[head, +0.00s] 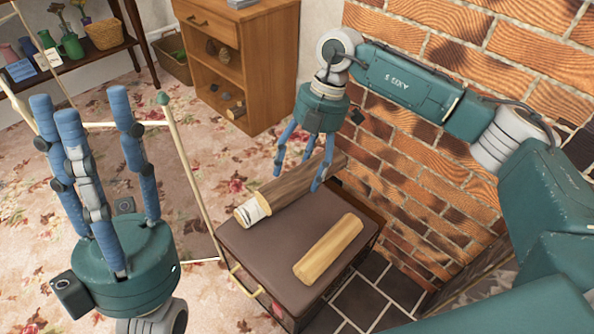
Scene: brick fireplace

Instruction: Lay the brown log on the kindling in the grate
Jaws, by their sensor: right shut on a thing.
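The brown log (291,187) lies slanting, its pale cut end (253,209) toward the lower left. My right gripper (302,178) comes down on it from above and is shut on it, with fingers along its sides. The log is at the back edge of a dark brown padded box (258,250); I cannot tell whether it touches the box top. My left gripper (82,118) points up at the left, fingers spread, open and empty. The grate and the kindling do not show in this view.
A pale yellow log (328,248) lies on the box top. Dark hearth tiles (375,295) are right of the box, beside the brick wall (405,165). A wooden cabinet (270,60) and a basket (172,60) stand behind. The flowered carpet is partly free.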

